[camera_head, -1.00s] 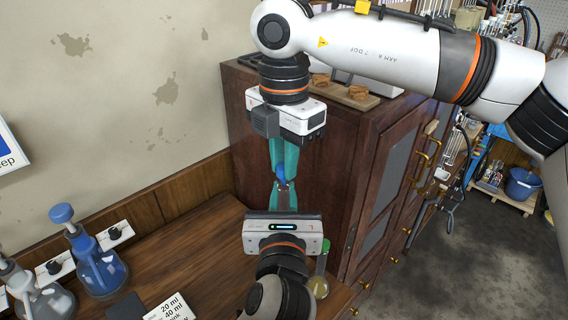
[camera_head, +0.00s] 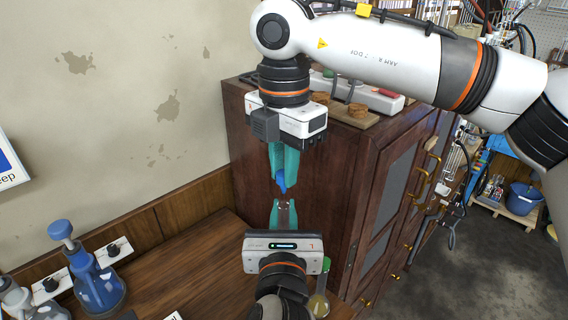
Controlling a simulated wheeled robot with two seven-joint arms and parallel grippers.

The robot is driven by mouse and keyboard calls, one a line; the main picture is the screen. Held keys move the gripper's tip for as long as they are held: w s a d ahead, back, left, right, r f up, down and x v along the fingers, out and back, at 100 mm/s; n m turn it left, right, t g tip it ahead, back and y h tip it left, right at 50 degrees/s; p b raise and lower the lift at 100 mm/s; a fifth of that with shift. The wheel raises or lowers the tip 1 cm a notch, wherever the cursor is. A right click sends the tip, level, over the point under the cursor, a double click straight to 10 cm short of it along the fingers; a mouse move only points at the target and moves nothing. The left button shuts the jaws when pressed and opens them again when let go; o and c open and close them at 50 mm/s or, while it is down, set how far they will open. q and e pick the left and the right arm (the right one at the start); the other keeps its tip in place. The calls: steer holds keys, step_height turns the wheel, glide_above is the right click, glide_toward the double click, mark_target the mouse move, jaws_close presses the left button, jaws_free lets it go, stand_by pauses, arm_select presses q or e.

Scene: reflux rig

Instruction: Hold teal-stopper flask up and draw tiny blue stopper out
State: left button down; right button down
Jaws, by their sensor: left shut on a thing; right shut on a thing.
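My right gripper (camera_head: 281,187) comes down from the top, its teal fingers shut on the tiny blue stopper (camera_head: 281,179). My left gripper (camera_head: 284,203) is below it, teal fingers pointing up toward the stopper. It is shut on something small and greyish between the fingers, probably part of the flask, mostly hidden. A small gap shows between the blue stopper and the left fingertips. A green stopper (camera_head: 326,264) and a yellowish glass body (camera_head: 318,305) show just right of the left gripper, partly covered; I cannot tell whether they belong to the held flask.
A dark wooden cabinet (camera_head: 330,170) stands behind the grippers, with a tray (camera_head: 352,116) on top. Open floor is at right.

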mark_target(283, 173)
arm_select(q)
steer(key=shift+f, duration=0.3)
arm_select(e)
steer(key=shift+f, duration=0.1)
arm_select(q)
steer(key=shift+r, duration=0.1)
